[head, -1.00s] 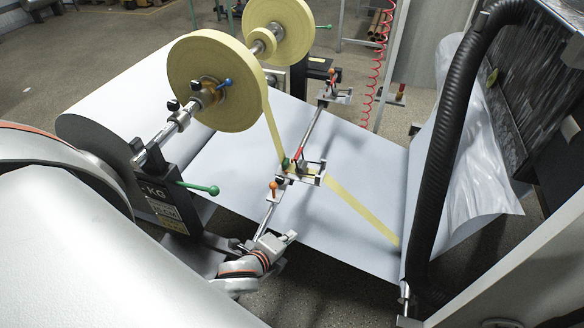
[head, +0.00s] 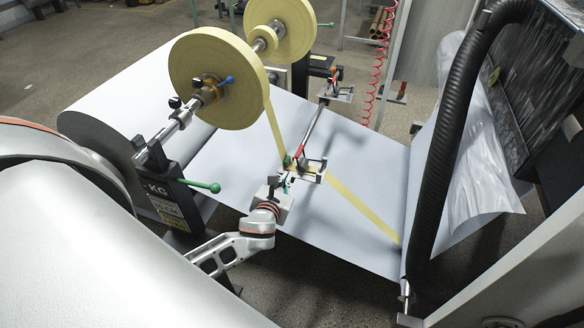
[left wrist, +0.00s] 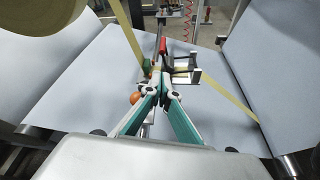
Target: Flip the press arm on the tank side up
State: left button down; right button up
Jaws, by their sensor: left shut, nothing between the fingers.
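The press arm unit (head: 313,168) is a small metal bracket on a rod above the white paper web, where the yellow tape runs under it. In the left wrist view the bracket (left wrist: 186,74) lies just ahead, with a red lever (left wrist: 164,46) upright beside it. An orange ball knob (left wrist: 136,98) shows just left of my fingers. My left gripper (head: 279,182) is at the near side of the bracket. In the left wrist view its green-sided fingers (left wrist: 157,86) meet at the tips with nothing between them. Whether they touch the bracket, I cannot tell. My right gripper is not in view.
Yellow tape rolls (head: 215,80) stand on a shaft at upper left. A green-knobbed lever (head: 213,187) sticks out at left. A black hose (head: 447,150) runs down the right side. The white web (head: 350,150) stretches beneath the bracket.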

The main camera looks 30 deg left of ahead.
pick_arm(q)
jog(key=b, duration=0.2)
send_near(302, 160)
jog(key=w+a, duration=0.2)
jog(key=shift+w+a+f, duration=0.15)
jog(key=shift+w+a, duration=0.1)
jog(key=shift+w, duration=0.05)
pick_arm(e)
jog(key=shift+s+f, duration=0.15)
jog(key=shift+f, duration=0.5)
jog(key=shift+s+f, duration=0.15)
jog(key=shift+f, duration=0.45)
pick_arm(q)
jog(key=shift+w, duration=0.1)
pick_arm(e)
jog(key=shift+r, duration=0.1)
